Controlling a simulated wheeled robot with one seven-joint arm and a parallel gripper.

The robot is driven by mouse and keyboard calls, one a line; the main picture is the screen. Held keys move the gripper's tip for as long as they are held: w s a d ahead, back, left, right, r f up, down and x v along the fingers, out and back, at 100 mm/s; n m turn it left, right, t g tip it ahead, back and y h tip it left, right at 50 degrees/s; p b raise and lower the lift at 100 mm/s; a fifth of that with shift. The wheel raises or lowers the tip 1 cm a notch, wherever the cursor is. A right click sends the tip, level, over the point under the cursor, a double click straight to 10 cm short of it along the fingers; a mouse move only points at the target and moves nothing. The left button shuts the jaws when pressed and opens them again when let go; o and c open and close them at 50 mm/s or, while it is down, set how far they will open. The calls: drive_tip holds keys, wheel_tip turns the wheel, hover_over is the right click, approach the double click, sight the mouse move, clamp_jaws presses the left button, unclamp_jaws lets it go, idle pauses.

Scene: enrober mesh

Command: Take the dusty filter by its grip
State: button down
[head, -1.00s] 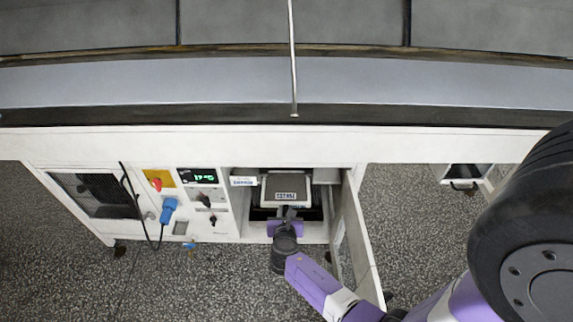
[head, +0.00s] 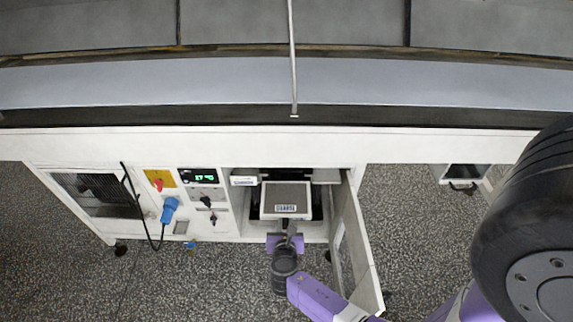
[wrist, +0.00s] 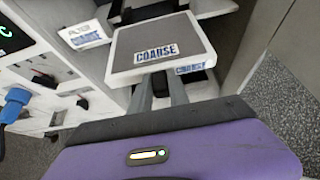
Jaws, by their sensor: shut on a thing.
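The dusty filter (head: 287,195) is a square panel with a grey-brown face in a white frame, labelled COARSE. It sits at the mouth of the open cabinet bay in the head view, and fills the upper middle of the wrist view (wrist: 160,42). My gripper (head: 286,224) is in front of it, below it in the picture. In the wrist view my two grey fingers (wrist: 160,88) are close together at the filter's near edge, shut on its grip. The grip itself is mostly hidden between the fingers.
The bay's open door (head: 357,245) stands close to the right of my gripper. On the left are a control panel with a display (head: 199,175) and a blue plug (head: 169,209) with a hanging cable. A white machine beam (head: 290,143) runs above. Speckled floor is clear in front.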

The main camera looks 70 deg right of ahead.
drive_tip(key=shift+s+a+r, duration=0.1)
drive_tip(key=shift+s+a, duration=0.15)
drive_tip(key=shift+a, duration=0.4)
drive_tip(key=shift+s+a, duration=0.25)
drive_tip(key=shift+a, duration=0.4)
